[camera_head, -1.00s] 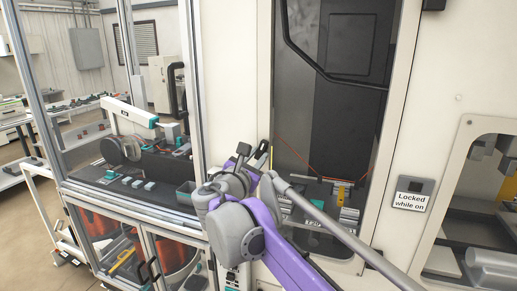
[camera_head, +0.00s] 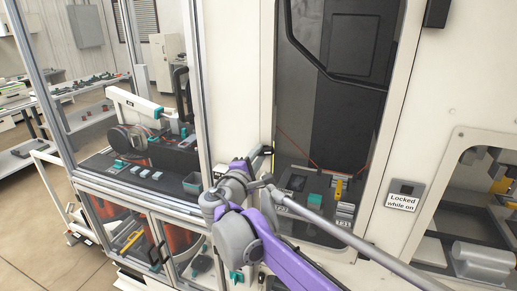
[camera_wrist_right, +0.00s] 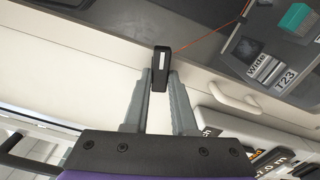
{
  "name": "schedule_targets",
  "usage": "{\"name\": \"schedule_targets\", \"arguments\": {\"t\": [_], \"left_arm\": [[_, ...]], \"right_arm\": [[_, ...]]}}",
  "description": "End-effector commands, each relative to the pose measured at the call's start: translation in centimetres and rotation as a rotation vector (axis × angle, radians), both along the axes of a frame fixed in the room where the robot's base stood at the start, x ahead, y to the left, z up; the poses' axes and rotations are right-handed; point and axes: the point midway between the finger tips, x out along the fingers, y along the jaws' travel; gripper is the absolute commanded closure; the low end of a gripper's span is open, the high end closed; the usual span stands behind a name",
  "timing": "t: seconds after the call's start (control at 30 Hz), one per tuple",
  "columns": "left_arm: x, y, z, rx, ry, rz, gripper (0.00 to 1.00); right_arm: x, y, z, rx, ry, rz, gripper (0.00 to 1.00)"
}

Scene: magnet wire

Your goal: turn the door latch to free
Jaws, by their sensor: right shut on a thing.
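The door latch (camera_wrist_right: 161,66) is a small black handle with a pale stripe, at the edge of the dark window in the right wrist view. My right gripper (camera_wrist_right: 160,82) is shut on it, with one grey finger on each side. In the head view the latch (camera_head: 267,150) shows as a small dark piece on the door frame, just above my right gripper (camera_head: 258,164), whose fingertips are largely hidden by the arm. My left gripper is in neither view.
The tall machine door has a dark window (camera_head: 335,120) with parts and a red wire behind it. A "Locked while on" sign (camera_head: 404,197) is on the right panel. A glazed cabinet (camera_head: 150,185) stands left. A pale handle (camera_wrist_right: 234,99) shows in the right wrist view.

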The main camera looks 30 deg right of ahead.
Motion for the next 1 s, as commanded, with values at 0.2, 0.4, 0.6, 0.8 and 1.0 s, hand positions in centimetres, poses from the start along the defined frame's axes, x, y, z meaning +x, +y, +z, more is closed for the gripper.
{"name": "schedule_targets", "arguments": {"t": [0.2, 0.4, 0.6, 0.8, 1.0], "left_arm": [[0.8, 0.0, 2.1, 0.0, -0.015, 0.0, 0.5], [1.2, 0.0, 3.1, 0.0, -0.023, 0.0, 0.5], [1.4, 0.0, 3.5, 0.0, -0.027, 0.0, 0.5], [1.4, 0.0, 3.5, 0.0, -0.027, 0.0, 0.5], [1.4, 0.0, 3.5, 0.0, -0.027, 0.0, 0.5]], "right_arm": [[0.1, 0.0, 0.5, 0.095, -0.116, -0.001, 1.0], [0.1, 0.0, 0.5, 0.15, -0.181, 0.0, 1.0], [0.0, 0.0, 0.4, 0.177, -0.211, -0.001, 1.0], [0.0, 0.0, 0.3, 0.184, -0.219, -0.001, 1.0], [0.0, 0.0, 0.3, 0.185, -0.218, -0.001, 1.0]]}}
